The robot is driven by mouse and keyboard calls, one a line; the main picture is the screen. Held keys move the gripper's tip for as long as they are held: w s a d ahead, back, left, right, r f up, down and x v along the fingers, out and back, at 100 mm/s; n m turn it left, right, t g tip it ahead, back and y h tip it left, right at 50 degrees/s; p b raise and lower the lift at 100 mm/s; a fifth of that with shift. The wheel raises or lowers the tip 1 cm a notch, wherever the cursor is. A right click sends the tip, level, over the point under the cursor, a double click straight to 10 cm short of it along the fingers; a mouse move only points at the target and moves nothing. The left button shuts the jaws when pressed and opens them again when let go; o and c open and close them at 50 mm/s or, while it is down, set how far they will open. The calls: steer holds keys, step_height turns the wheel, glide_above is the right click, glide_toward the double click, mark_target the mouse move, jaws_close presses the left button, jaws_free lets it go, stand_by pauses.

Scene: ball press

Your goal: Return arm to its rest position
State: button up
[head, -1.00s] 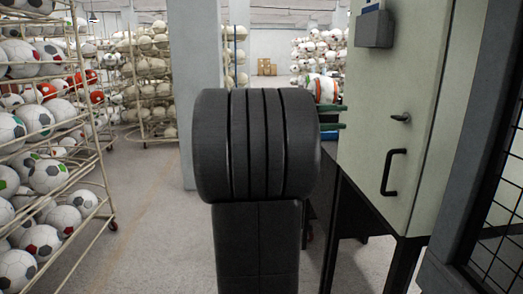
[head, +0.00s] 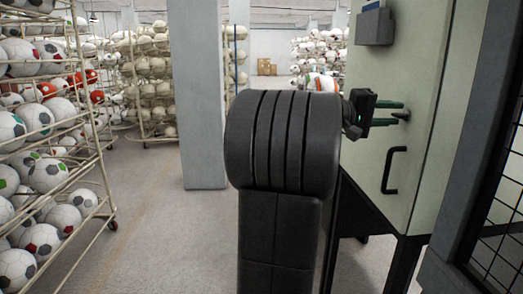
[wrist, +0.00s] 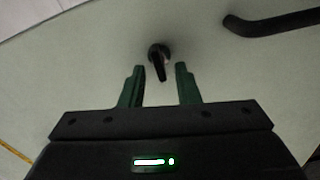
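My arm stands in the middle of the head view, its large black joint in front. My gripper (head: 388,113) shows to the right of that joint, its green fingers pointing right at the cabinet door's small dark latch (head: 401,115). In the wrist view my gripper (wrist: 157,86) is open, with two green fingers apart. The dark latch (wrist: 158,62) sits just beyond the fingertips, between them in the picture. Nothing is held. Whether a finger touches the latch cannot be told.
The pale cabinet (head: 425,60) with a black handle (head: 391,170) stands close on the right, beside a mesh fence (head: 500,210). A ball rack (head: 50,150) lines the left, and a grey pillar (head: 198,90) stands behind. The floor between rack and arm is clear.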

steer(key=m+b, duration=0.1)
steer(key=m, duration=0.3)
steer(key=shift+s+r+m, duration=0.1)
steer(key=shift+r+m, duration=0.05)
steer(key=shift+m, duration=0.15)
steer(key=m, duration=0.3)
steer(key=shift+s+r, duration=0.1)
steer(key=shift+r, duration=0.1)
steer(key=m, duration=0.3)
steer(key=m+p, duration=0.1)
steer(key=m, duration=0.1)
steer(key=shift+s+r, duration=0.25)
steer(key=shift+s+d+m+p, duration=0.1)
steer(key=shift+m+p, duration=0.45)
steer(key=shift+m, duration=0.85)
steer(key=shift+f, duration=0.2)
